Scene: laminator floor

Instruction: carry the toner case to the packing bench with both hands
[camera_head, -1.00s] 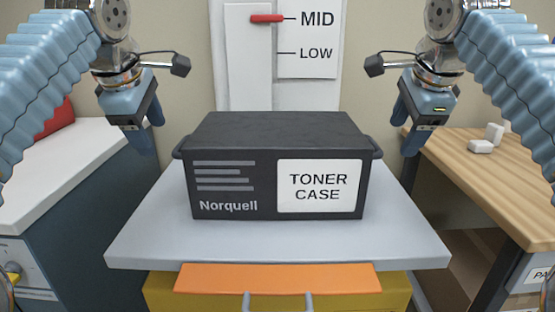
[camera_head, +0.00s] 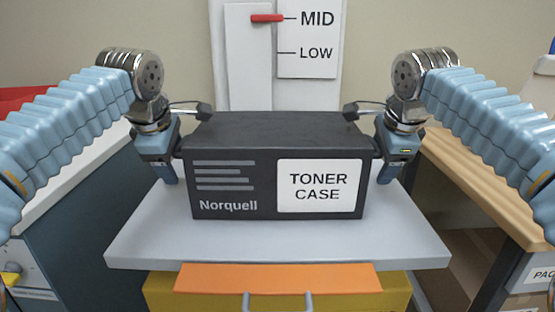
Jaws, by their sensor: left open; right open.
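The black toner case (camera_head: 275,135) with a white label sits flat on a grey platform (camera_head: 278,243) in the middle of the view. My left gripper (camera_head: 168,172) is open beside the case's left end, near its side handle. My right gripper (camera_head: 387,172) is open beside the case's right end. The arms partly hide both side handles, and I cannot tell whether the fingers touch them. The wooden top at the right (camera_head: 480,190) stands over a unit with a partly visible label starting "PA", likely the packing bench.
A height scale (camera_head: 307,40) marked MID and LOW stands behind the case, with a red pointer (camera_head: 267,18) at MID. A blue-grey cabinet (camera_head: 95,240) stands at the left. An orange panel (camera_head: 278,278) is below the platform's front edge. The platform is clear in front of the case.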

